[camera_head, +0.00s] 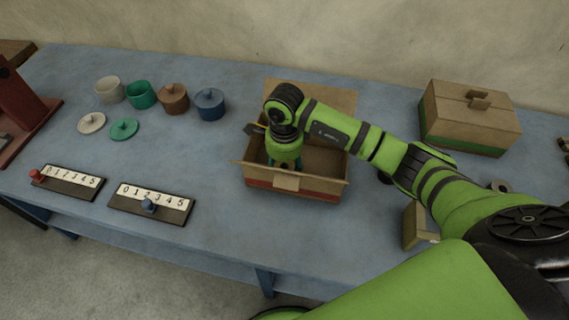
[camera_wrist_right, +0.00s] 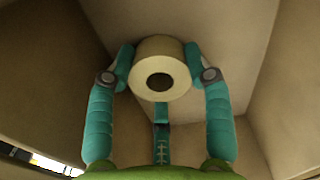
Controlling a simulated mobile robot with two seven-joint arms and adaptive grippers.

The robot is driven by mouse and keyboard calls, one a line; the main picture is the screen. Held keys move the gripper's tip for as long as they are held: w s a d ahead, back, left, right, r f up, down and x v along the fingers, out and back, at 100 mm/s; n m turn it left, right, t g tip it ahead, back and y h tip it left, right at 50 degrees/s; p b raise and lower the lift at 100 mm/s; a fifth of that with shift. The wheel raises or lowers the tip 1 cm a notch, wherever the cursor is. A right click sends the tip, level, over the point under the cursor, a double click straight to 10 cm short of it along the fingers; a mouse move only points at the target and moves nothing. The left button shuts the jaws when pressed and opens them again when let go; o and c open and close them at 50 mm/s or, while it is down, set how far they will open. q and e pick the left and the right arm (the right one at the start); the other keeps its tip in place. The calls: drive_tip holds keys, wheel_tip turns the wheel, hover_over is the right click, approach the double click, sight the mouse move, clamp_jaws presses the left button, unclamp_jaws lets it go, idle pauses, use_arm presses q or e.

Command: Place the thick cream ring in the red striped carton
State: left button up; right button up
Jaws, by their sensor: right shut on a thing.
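The thick cream ring (camera_wrist_right: 160,54) shows in the right wrist view, between the teal fingers of my right gripper (camera_wrist_right: 160,72). The fingers are shut on its sides, and its dark hole faces the camera. Carton walls surround it in that view. In the head view the red striped carton (camera_head: 262,183) stands open at the middle of the table, with its flaps out. My right gripper (camera_head: 284,163) points down inside it, and the ring is hidden there. I cannot tell whether the ring touches the carton floor. My left gripper is not in view.
A closed carton with a green stripe (camera_head: 468,130) stands at the back right. Several lidded pots, including a blue one (camera_head: 210,106), and two number boards (camera_head: 150,203) are at left.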

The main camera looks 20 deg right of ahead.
sight(284, 166)
drive_tip(key=shift+f, duration=0.2)
drive_tip(key=o, duration=1.2)
drive_tip(key=shift+r, duration=0.1)
drive_tip(key=shift+r, duration=0.25)
drive_tip(key=shift+w+r, duration=0.1)
drive_tip(key=shift+r, duration=0.2)
drive_tip(key=shift+r+b, duration=1.45)
drive_tip(key=shift+r, duration=4.15)
